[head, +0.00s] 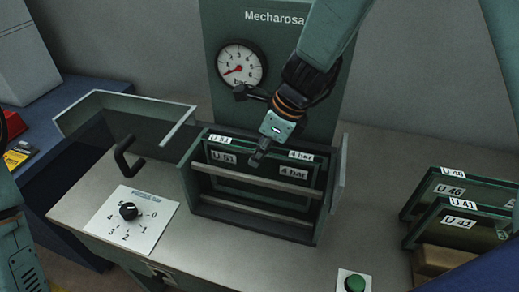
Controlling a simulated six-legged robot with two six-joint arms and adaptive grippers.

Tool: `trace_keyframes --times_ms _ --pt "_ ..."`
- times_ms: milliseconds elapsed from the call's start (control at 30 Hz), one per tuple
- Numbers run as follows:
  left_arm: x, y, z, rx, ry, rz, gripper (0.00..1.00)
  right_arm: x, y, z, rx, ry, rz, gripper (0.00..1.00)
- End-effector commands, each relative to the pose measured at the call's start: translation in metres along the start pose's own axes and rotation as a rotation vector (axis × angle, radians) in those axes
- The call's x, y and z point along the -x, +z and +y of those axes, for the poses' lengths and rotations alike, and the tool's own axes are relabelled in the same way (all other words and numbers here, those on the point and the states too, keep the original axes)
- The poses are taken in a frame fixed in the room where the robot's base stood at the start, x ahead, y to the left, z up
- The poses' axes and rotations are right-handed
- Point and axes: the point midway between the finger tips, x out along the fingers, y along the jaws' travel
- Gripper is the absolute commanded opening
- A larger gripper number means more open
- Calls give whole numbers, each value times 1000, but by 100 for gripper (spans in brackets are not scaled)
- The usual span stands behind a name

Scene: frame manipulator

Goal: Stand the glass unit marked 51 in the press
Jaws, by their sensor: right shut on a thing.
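The glass unit marked 51 (224,158) stands upright in the press (190,190), behind its front bars. Its "U 51" and "4 bar" labels face me and repeat on its top edge. My right gripper (257,159) comes down from above and is shut on the unit's top edge near the middle. The unit's lower part is hidden by the bars and the front of the press. My left gripper does not show.
A pressure gauge (240,64) on the back panel has its needle near the low end. A numbered knob (128,211) is at front left, a green button (354,282) at front right. A black handle (126,158) stands left of the press. Units marked 46 (453,190) and 41 (460,222) stand at right.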

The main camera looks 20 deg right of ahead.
Motion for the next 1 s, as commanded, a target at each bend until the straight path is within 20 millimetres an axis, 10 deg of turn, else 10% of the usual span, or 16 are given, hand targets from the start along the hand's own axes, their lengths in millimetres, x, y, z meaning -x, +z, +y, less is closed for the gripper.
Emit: trace_keyframes --times_ms 300,333,600,1000 --pt "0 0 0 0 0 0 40 0 1 -1 0 -3 -2 0" --pt "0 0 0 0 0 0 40 0 0 -1 0 -3 -2 23" --pt "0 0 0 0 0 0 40 -1 0 0 0 -1 -1 46" --pt "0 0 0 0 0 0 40 4 0 0 0 0 0 47"
